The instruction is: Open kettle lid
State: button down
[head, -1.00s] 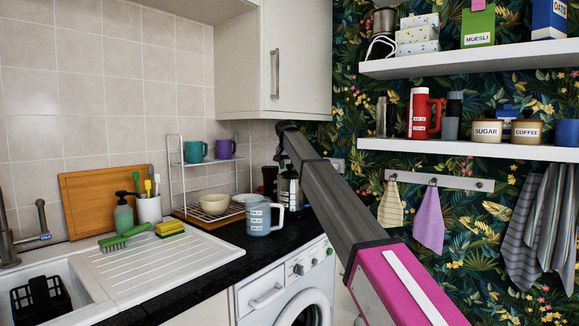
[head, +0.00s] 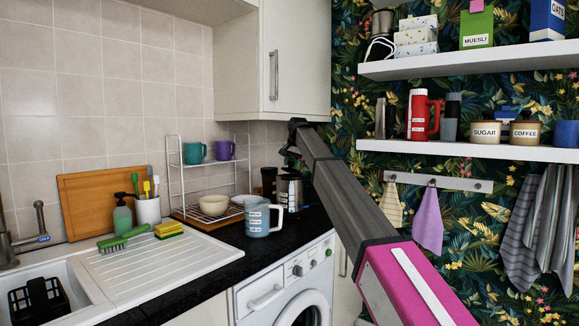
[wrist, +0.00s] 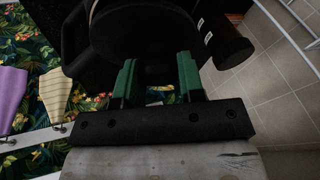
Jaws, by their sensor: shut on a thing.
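In the wrist view, the two green fingers of my gripper (wrist: 158,66) are close in on a dark part at the kettle lid (wrist: 145,35), which shows as a dark round shape. The grip itself is in shadow. I cannot tell how far the lid is raised.
A white wire rack (head: 182,160) with mugs and a bowl is to the left. The wall cupboard (head: 270,60) hangs above. Shelves (head: 470,150) are on the right.

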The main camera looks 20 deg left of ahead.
jog(key=d+y, duration=0.1)
jog(key=d+r+y, duration=0.1)
jog(key=y, duration=0.1)
jog(key=d+m+g+y, duration=0.1)
jog(key=shift+w+r, duration=0.3)
jog(key=shift+w, duration=0.1)
jog(key=d+y, duration=0.1)
jog(key=y, duration=0.1)
jog(key=d+y, duration=0.1)
jog(key=shift+w+d+r+m+g+y, duration=0.2)
jog(key=shift+w+m+g+y, duration=0.2)
jog(key=d+y, duration=0.2)
jog(key=y, duration=0.1)
jog(key=shift+w+d+f+m+g, duration=0.2)
jog(key=shift+w+m+g, duration=0.1)
jog(key=shift+w+m, duration=0.1)
jog(key=shift+w+d+f+m+y, duration=0.2)
jog(key=shift+d+y, duration=0.25)
jog(key=shift+y, duration=0.4)
jog(key=shift+w+d+f+m+y, duration=0.1)
jog(key=shift+d+f+m+y, duration=0.3)
jog(key=shift+y, duration=0.4)
jog(key=shift+w+d+f+m+y, duration=0.2)
jog(key=shift+d+y, duration=0.25)
jog(key=shift+y, duration=0.4)
jog(key=c, duration=0.7)
grip_release()
jog(key=shift+c, duration=0.2)
